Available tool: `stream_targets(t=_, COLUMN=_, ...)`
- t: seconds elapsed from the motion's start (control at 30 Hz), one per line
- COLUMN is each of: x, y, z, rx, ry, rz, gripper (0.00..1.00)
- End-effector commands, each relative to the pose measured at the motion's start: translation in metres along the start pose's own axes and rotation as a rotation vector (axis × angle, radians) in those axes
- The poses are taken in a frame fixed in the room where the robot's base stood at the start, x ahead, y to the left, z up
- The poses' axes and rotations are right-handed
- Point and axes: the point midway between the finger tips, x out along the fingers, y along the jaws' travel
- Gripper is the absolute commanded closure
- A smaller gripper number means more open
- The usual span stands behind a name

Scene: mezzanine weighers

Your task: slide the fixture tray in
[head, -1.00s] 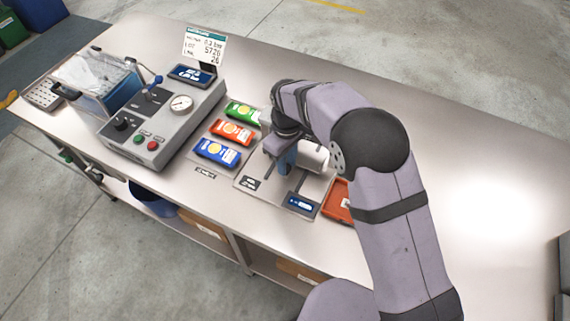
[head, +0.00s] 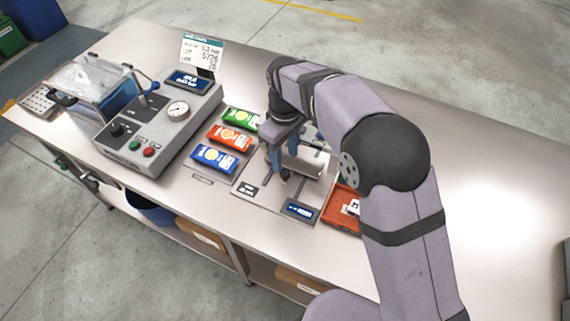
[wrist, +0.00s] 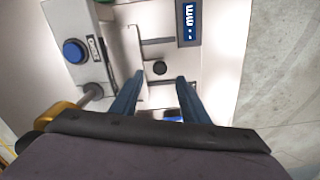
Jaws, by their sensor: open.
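A grey station plate (head: 252,205) with dark slots and a small blue display (head: 300,208) lies on the bench. A pale raised part (head: 306,165), which may be the fixture tray, sits on it, partly hidden by my arm. A round black knob (head: 285,177) stands on the station; it also shows in the wrist view (wrist: 158,68). My gripper (head: 281,172) points down over the station. In the wrist view its two blue fingers (wrist: 160,80) are apart, with the knob showing between and just beyond their tips. I cannot tell how close they are in height.
Green, orange and blue packets (head: 214,157) lie left of the station. A grey machine (head: 150,135) with a gauge and clear chamber stands farther left. A red tray (head: 340,215) is close on the right. The bench's right side (head: 490,190) is clear.

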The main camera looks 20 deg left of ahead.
Motion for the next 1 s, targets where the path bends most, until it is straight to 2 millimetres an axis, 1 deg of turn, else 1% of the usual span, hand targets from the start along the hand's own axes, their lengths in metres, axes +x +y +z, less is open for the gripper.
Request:
stream_targets(t=0.1, x=-0.009, y=0.0, z=0.0, rx=0.0, ry=0.002, rz=0.001, gripper=0.59)
stream_targets(t=0.2, x=-0.013, y=0.0, z=0.0, rx=0.0, ry=0.001, rz=0.0, gripper=0.59)
stream_targets(t=0.43, x=-0.015, y=0.0, z=0.0, rx=0.0, ry=0.0, rz=0.0, gripper=0.59)
stream_targets(t=0.47, x=-0.015, y=0.0, z=0.0, rx=0.0, ry=0.0, rz=0.0, gripper=0.61)
stream_targets(t=0.5, x=-0.014, y=0.0, z=0.0, rx=-0.001, ry=0.0, rz=0.0, gripper=0.71)
stream_targets(t=0.57, x=-0.013, y=-0.003, z=-0.001, rx=-0.006, ry=0.0, rz=0.0, gripper=0.85)
stream_targets(t=0.6, x=-0.011, y=-0.007, z=-0.003, rx=-0.015, ry=0.0, rz=0.0, gripper=0.94)
stream_targets(t=0.63, x=-0.009, y=-0.011, z=-0.005, rx=-0.024, ry=0.0, rz=-0.001, gripper=1.0)
stream_targets(t=0.67, x=-0.006, y=-0.017, z=-0.008, rx=-0.036, ry=0.0, rz=-0.001, gripper=1.0)
stream_targets(t=0.77, x=0.005, y=-0.047, z=-0.022, rx=-0.101, ry=0.001, rz=0.0, gripper=1.0)
stream_targets(t=0.87, x=0.02, y=-0.095, z=-0.04, rx=-0.202, ry=0.005, rz=0.001, gripper=1.0)
stream_targets(t=0.9, x=0.027, y=-0.119, z=-0.047, rx=-0.251, ry=0.008, rz=0.002, gripper=1.0)
stream_targets(t=0.97, x=0.038, y=-0.16, z=-0.055, rx=-0.332, ry=0.01, rz=0.002, gripper=1.0)
stream_targets(t=1.0, x=0.047, y=-0.188, z=-0.057, rx=-0.388, ry=0.008, rz=0.001, gripper=1.0)
